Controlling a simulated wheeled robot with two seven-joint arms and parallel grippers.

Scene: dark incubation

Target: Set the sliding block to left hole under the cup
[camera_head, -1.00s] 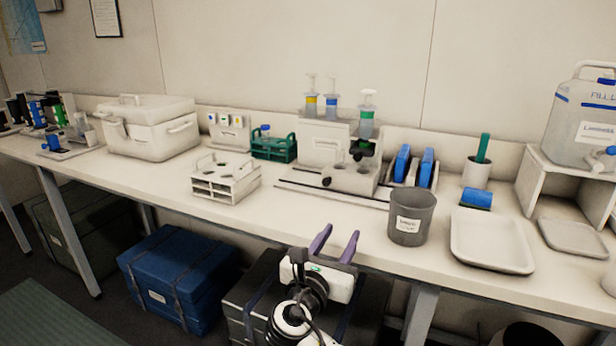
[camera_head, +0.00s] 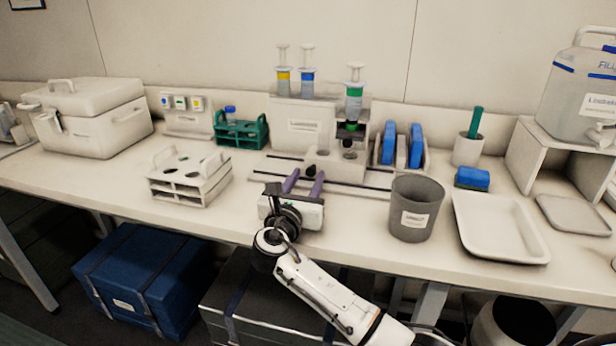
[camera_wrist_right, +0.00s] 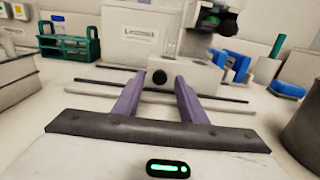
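The white sliding block (camera_head: 334,165) sits on dark rails in front of the labelled white stand (camera_head: 300,128). Its top has a left hole (camera_head: 322,151) and a right hole (camera_head: 349,151). A dark cup-like holder (camera_head: 350,128), with a green-banded syringe above it, hangs over the right hole. My right gripper (camera_head: 305,176) is open just in front of the block. In the right wrist view, the block's round black knob (camera_wrist_right: 159,77) appears between the purple fingertips; contact cannot be told. My left gripper is not in view.
A grey bin (camera_head: 415,215) and a white tray (camera_head: 497,230) stand to the right. A white rack (camera_head: 190,180) and a green rack (camera_head: 241,132) stand to the left. Blue items (camera_head: 402,145) stand in a holder right of the block.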

